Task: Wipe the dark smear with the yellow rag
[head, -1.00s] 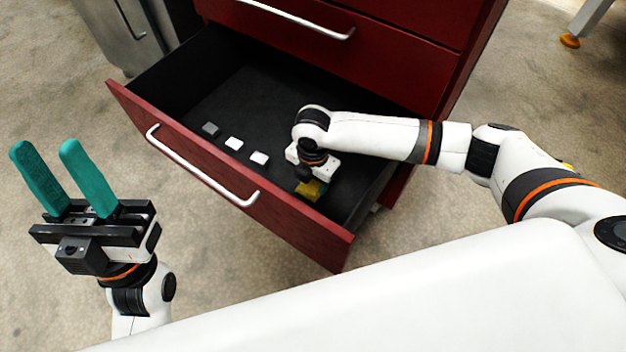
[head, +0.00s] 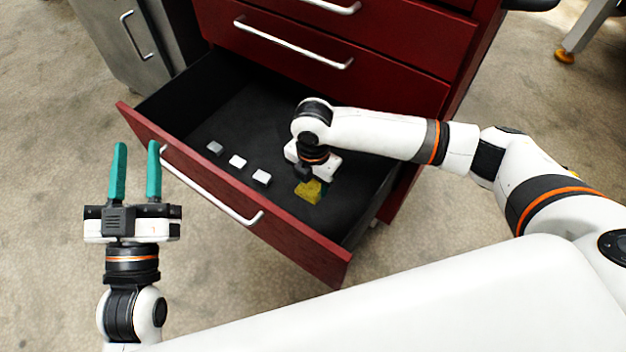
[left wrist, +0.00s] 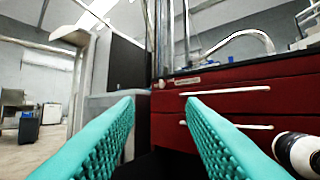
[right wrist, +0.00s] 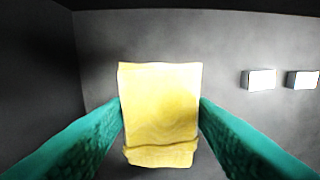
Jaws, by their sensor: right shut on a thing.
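The yellow rag (head: 308,191) is in the open drawer, towards its right front corner. It also shows large between the teal fingers in the right wrist view (right wrist: 160,100). My right gripper (head: 318,182) points down into the drawer and is shut on the rag, with a finger on each side of it. My left gripper (head: 137,160) is open and empty, outside the drawer to the left, fingers pointing up. Its spread fingers also show in the left wrist view (left wrist: 160,115). I cannot make out the dark smear against the dark drawer floor; my right arm hides part of it.
The drawer (head: 245,240) has a red front with a silver handle (head: 210,190). Several small pale blocks (head: 237,161) lie in a row along its front side. The red cabinet (head: 400,65) rises behind it. A grey cabinet (head: 120,45) stands at the back left.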

